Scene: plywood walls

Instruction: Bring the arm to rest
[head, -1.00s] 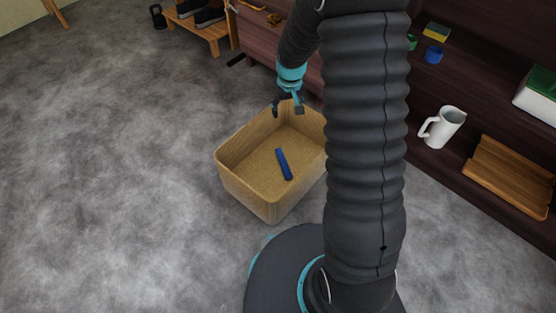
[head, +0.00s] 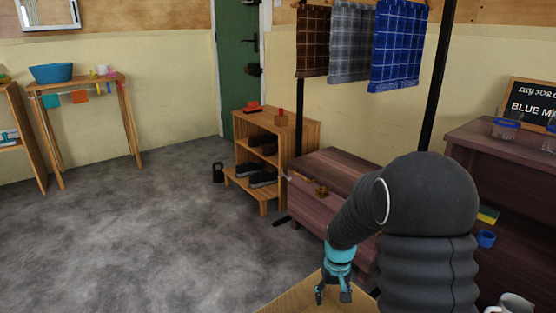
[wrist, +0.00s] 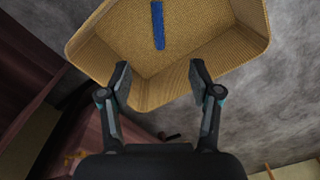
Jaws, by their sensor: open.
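A blue bar-shaped object (wrist: 158,25) lies on the floor of the box, apart from the fingers. In the head view most of the box is cut off by the lower picture edge.
A dark wood bench (head: 345,170) stands behind my arm, beside a shoe rack (head: 270,150) and a black kettlebell (head: 218,172). Dark shelving (head: 500,150) with a blue cup (head: 486,238) is at the right. The grey floor (head: 150,240) at left is open.

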